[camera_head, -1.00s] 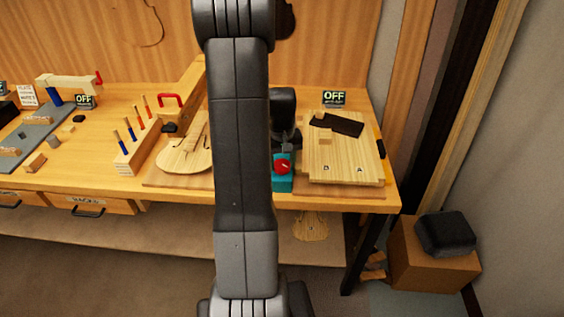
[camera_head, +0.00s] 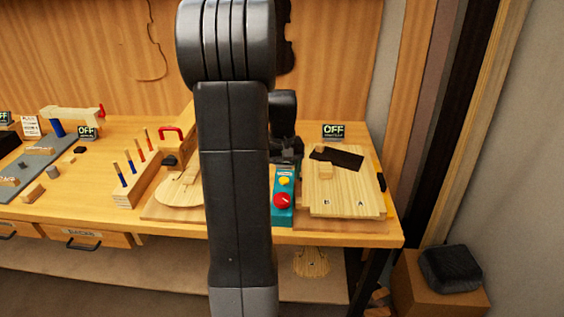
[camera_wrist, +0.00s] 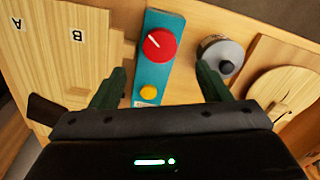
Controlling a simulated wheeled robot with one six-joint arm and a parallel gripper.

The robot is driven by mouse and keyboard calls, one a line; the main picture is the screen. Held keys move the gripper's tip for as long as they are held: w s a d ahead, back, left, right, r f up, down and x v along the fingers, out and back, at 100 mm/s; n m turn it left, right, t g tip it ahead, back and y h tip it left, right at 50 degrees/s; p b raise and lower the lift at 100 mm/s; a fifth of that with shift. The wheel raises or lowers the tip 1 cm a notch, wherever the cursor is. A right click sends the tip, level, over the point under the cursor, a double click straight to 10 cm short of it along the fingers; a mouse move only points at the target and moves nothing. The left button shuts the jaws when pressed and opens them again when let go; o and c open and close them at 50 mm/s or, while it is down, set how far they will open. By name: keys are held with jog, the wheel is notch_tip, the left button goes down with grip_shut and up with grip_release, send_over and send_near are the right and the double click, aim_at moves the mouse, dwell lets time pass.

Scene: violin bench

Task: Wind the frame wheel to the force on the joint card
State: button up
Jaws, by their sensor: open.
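My gripper (camera_wrist: 160,72) is open and empty in the wrist view, its two dark green fingers spread over the bench. Between and beyond them is a teal box with a red dial (camera_wrist: 159,44) and a yellow button (camera_wrist: 149,92). A grey round wheel with a dark knob (camera_wrist: 222,58) sits beside the right finger, apart from the box. I cannot tell whether it is the frame wheel. In the head view my gripper (camera_head: 286,152) is behind the teal box (camera_head: 285,218), partly hidden by my arm. A white card (camera_head: 31,127) stands at the far left; its text is too small to read.
A pale board marked A and B (camera_head: 345,204) lies right of the box. A violin body (camera_head: 178,198) lies left, partly behind my arm. A rack of chisels (camera_head: 137,187) and several OFF signs (camera_head: 333,131) stand on the bench. A dark cushion-like object (camera_head: 449,268) rests on a box at right.

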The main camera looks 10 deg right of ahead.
notch_tip(320, 180, up, 5)
send_over(282, 198)
dwell(1.4)
notch_tip(282, 198, down, 14)
jog(key=shift+r+p, duration=0.15)
jog(key=shift+p, duration=0.4)
jog(key=shift+n, duration=0.5)
